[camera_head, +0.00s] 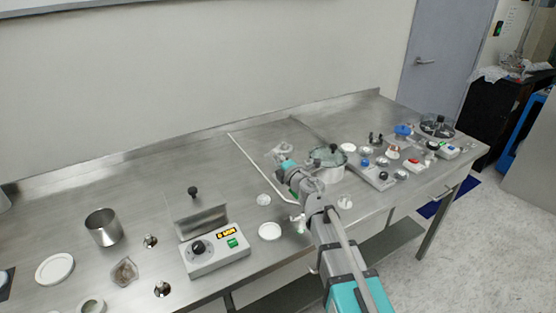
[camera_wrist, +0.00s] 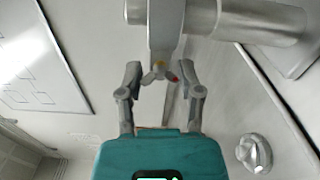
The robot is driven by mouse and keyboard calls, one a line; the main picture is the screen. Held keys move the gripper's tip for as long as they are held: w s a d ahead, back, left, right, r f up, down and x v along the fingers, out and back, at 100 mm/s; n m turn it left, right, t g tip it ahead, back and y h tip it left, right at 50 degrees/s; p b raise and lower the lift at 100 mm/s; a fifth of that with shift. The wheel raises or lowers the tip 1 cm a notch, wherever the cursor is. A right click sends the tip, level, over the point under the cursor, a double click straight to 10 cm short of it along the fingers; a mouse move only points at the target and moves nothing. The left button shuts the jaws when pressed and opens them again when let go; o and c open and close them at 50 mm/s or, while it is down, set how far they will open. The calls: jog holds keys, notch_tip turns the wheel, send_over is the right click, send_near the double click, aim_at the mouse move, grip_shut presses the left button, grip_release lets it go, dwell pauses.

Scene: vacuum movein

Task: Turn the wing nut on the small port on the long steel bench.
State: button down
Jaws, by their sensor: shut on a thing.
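In the wrist view, the wing nut (camera_wrist: 160,74) is a small grey piece with a yellow spot and a red-tipped wing. It sits at the end of a grey steel port fitting (camera_wrist: 165,32). My gripper (camera_wrist: 162,76) has one finger on each side of it and is shut on the wing nut. The exact contact is hard to make out. In the head view, my gripper (camera_head: 284,154) is low over the middle of the long steel bench (camera_head: 150,162), left of a round steel vessel (camera_head: 331,174). The wing nut is too small to tell there.
Left of my arm stand a control box (camera_head: 217,252) with a knob and lit display, a steel beaker (camera_head: 103,228) and a white dish (camera_head: 55,269). Several small parts and boxes crowd the bench's right end. The bench's back left is clear.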

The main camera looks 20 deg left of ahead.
jog(key=shift+m, duration=0.3)
jog(key=shift+c, duration=1.2)
grip_release()
jog(key=v, duration=1.2)
jog(key=shift+w, duration=0.1)
